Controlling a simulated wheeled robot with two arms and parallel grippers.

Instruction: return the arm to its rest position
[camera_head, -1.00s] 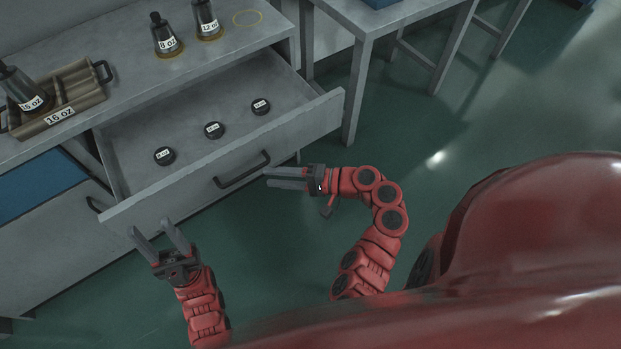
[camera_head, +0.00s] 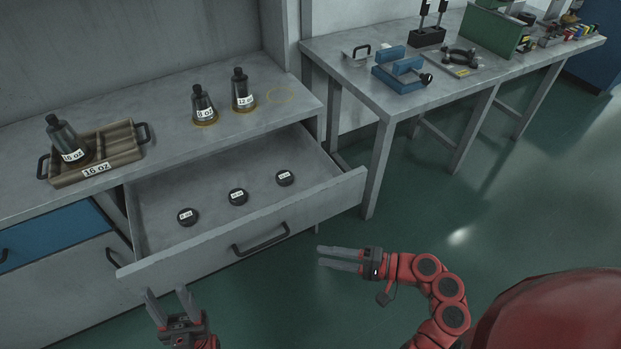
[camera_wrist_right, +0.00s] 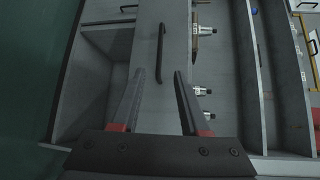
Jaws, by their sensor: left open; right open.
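My right gripper (camera_head: 340,259) is open and empty in front of the open drawer (camera_head: 250,226), to the right of its handle. In the right wrist view, my right gripper (camera_wrist_right: 158,92) shows two spread fingers with nothing between them, and the drawer handle (camera_wrist_right: 161,52) lies beyond their tips. My left gripper (camera_head: 168,300) is open and empty at the lower left of the head view, below the drawer's front. Both grippers look clear of the drawer in the head view.
The drawer holds three dark round discs, the middle one (camera_head: 238,197) labelled. Dark bottles, one marked 8 oz (camera_head: 203,104), stand on the counter beside a wooden tray (camera_head: 128,157). A table (camera_head: 420,98) with tools stands at right. Green floor (camera_head: 420,215) is open between.

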